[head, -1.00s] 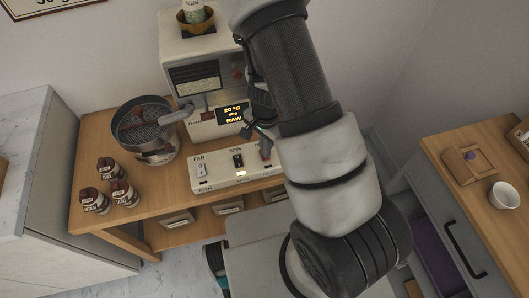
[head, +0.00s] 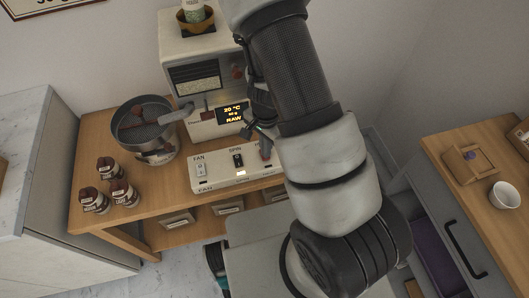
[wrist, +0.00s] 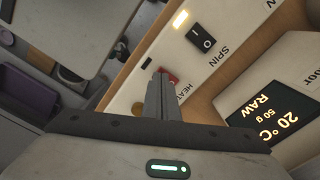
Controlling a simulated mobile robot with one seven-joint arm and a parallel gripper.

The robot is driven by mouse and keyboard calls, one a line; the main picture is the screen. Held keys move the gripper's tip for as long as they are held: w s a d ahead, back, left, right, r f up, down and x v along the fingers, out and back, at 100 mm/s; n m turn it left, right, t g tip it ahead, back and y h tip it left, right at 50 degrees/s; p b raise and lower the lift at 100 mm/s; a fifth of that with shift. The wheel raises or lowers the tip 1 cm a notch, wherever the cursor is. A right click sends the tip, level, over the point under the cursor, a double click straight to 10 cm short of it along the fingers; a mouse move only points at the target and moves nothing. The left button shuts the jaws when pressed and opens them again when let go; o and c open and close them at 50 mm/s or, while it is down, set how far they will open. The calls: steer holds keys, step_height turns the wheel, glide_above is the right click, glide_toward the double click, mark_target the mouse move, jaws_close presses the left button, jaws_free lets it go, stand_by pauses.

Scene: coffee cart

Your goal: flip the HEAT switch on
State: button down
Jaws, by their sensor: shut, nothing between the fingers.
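The white switch panel (head: 220,180) carries FAN, SPIN and HEAT switches. The red HEAT switch (wrist: 172,75) sits right at my fingertips in the wrist view, partly hidden by them; I cannot tell contact or its position. It also shows as a bit of red in the head view (head: 266,152). The dark lamp (wrist: 147,63) beside it is unlit. My gripper (wrist: 159,76) is shut and empty, over the HEAT end of the panel. In the head view my gripper (head: 260,131) is partly hidden by my arm.
The black SPIN switch (wrist: 201,38) is close by, its lamp (wrist: 181,19) lit. The white FAN switch (head: 201,169) is farther left. The roaster display (head: 232,114) reads 20 °C, RAW. A pan (head: 143,120) and several brown jars (head: 107,168) stand left.

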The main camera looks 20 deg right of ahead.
steer(key=shift+f+b, duration=0.5)
steer(key=shift+f, duration=0.15)
steer(key=shift+r, duration=0.1)
step_height(320, 180, up, 7)
steer(key=p, duration=0.6)
stand_by(0.3)
stand_by(0.4)
steer(key=a+r+n+t+y, duration=0.1)
steer(key=a+r+n, duration=0.15)
steer(key=r, duration=0.75)
steer(key=a+r+n+t+y, duration=0.1)
steer(key=a+r+n, duration=0.15)
steer(key=r, duration=0.85)
steer(key=s+d+r+n+t+h, duration=0.1)
steer(key=s+d+r+n, duration=0.1)
steer(key=s+r, duration=0.4)
steer(key=s+d+r+n+t+h, duration=0.1)
steer(key=s+r+n, duration=0.4)
steer(key=r, duration=0.5)
steer(key=shift+s+d+r+t, duration=0.25)
steer(key=shift+s+d+t, duration=0.15)
steer(key=shift+d+t, duration=0.55)
